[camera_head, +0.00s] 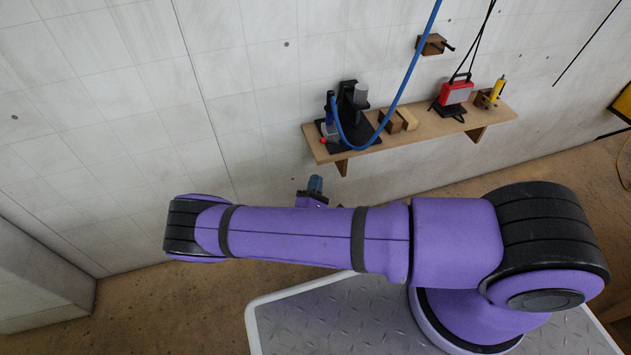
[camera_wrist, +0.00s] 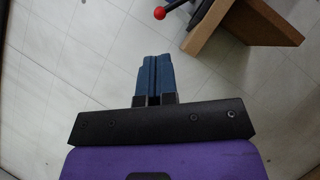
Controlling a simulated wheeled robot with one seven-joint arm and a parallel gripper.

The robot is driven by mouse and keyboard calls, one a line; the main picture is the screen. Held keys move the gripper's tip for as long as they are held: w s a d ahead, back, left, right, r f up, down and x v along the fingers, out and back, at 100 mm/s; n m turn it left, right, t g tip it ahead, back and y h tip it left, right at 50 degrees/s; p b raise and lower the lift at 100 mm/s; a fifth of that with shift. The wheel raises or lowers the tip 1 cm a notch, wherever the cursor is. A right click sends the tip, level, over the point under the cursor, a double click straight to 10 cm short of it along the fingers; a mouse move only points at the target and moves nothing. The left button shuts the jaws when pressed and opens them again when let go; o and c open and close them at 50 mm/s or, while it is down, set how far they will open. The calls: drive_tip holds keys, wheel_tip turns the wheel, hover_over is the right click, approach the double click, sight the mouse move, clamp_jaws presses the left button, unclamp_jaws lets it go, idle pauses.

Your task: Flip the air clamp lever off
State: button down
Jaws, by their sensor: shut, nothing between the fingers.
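The air clamp (camera_head: 352,112) is a black device on the left end of a wooden wall shelf, with a blue hose joined to it. A lever with a red ball knob (camera_head: 323,141) sticks out at its lower left. In the wrist view the red knob (camera_wrist: 160,13) shows at the top edge on a dark rod, with most of the clamp out of frame. My gripper (camera_wrist: 155,62) has blue fingers pressed together with nothing between them. It is apart from the knob, below it in the wrist view. In the head view my gripper (camera_head: 315,184) shows below the shelf, partly hidden behind my arm.
The shelf (camera_head: 440,127) has brackets underneath; its end also shows in the wrist view (camera_wrist: 215,28). Wooden blocks (camera_head: 398,119), a red box (camera_head: 456,93) and a yellow item (camera_head: 497,88) stand on it. The blue hose (camera_head: 412,65) hangs in front. The wall left of the shelf is clear.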

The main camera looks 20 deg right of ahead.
sight(323, 142)
drive_tip(key=x, duration=1)
drive_tip(key=shift+w+d+r, duration=0.15)
drive_tip(key=shift+w, duration=0.15)
drive_tip(key=shift+d+r+m+g, duration=0.1)
drive_tip(key=shift+r+m+g, duration=0.35)
drive_tip(key=shift+m, duration=0.35)
drive_tip(key=shift+d+r+m+g+h, duration=0.25)
drive_tip(key=shift+m+g, duration=0.2)
drive_tip(key=shift+m, duration=0.35)
drive_tip(key=m+g, duration=0.1)
drive_tip(key=r+m, duration=0.1)
drive_tip(key=shift+d+r+m+g, duration=0.2)
drive_tip(key=shift+d+m+g, duration=0.1)
drive_tip(key=shift+d+g, duration=0.1)
drive_tip(key=d+r+m+g, duration=0.1)
drive_tip(key=m, duration=0.1)
drive_tip(key=d+m+g+y, duration=0.1)
drive_tip(key=m, duration=0.1)
drive_tip(key=shift+d+r+y, duration=0.25)
drive_tip(key=shift+r, duration=0.15)
drive_tip(key=shift+a, duration=0.1)
